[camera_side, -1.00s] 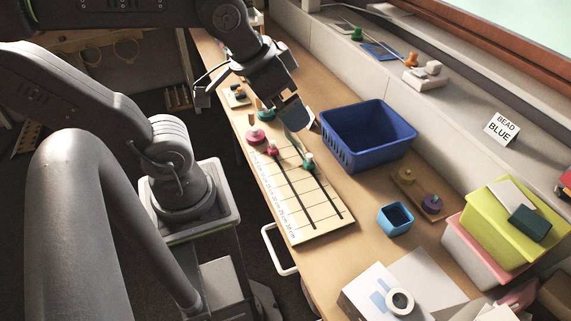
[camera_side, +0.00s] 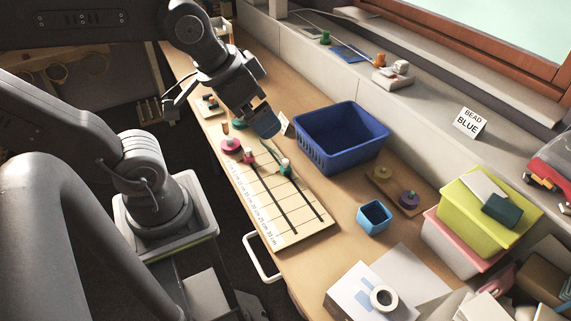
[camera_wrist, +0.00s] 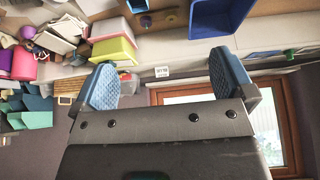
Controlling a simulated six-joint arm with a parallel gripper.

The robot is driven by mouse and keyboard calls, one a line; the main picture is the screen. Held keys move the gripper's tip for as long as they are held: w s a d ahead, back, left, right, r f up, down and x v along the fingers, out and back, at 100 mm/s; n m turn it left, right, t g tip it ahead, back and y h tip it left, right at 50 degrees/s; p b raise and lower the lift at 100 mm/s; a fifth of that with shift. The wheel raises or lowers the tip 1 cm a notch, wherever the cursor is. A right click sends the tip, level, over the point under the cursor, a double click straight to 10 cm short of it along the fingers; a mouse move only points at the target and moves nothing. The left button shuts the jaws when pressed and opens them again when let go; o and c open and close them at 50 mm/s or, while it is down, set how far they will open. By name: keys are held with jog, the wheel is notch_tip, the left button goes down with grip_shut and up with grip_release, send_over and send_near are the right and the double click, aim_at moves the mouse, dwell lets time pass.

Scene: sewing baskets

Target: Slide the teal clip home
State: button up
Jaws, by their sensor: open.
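The teal clip (camera_side: 285,167) sits on the right-hand dark track of a pale ruled board (camera_side: 290,225), near the track's far end. A red clip (camera_side: 250,157) sits on the left-hand track, also near its far end. My gripper (camera_side: 265,124) is above and beyond the board's far end, apart from the teal clip and holding nothing that I can see. In the wrist view my gripper (camera_wrist: 165,82) shows two blue fingers spread wide with nothing between them. The board and the clips do not show in the wrist view.
A blue basket (camera_side: 341,152) stands close right of the board's far half. A small blue box (camera_side: 374,219) and a wooden tray with spools (camera_side: 381,177) lie farther right. A pink spool (camera_side: 231,146) is by the far left corner. A white tape roll (camera_side: 384,297) lies nearer.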

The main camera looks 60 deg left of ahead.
jog(key=shift+c, duration=0.9)
jog(key=w+a+f+n, duration=0.1)
jog(key=w, duration=0.1)
jog(key=w+a+f+n+g, duration=0.1)
jog(key=w, duration=0.1)
jog(key=w+a+n, duration=0.1)
jog(key=w+a, duration=0.1)
jog(key=w, duration=0.1)
jog(key=shift+a+f+g+y, duration=0.1)
jog(key=shift+f+g+y, duration=0.2)
jog(key=shift+f+g, duration=0.1)
jog(key=c, duration=0.6)
jog(key=w+a+f+n+g, duration=0.1)
jog(key=w+a+f+n, duration=0.1)
jog(key=w+a+f, duration=0.1)
jog(key=shift+w+a+f+n, duration=0.4)
jog(key=shift+w+a, duration=0.05)
jog(key=shift+w, duration=0.05)
jog(key=shift+c, duration=1)
jog(key=n+g, duration=0.3)
jog(key=n, duration=0.2)
send_over(286, 161)
notch_tip(286, 161, down, 12)
jog(key=f, duration=0.1)
notch_tip(286, 161, down, 13)
jog(key=shift+s, duration=0.1)
jog(key=shift+c, duration=0.4)
grip_shut()
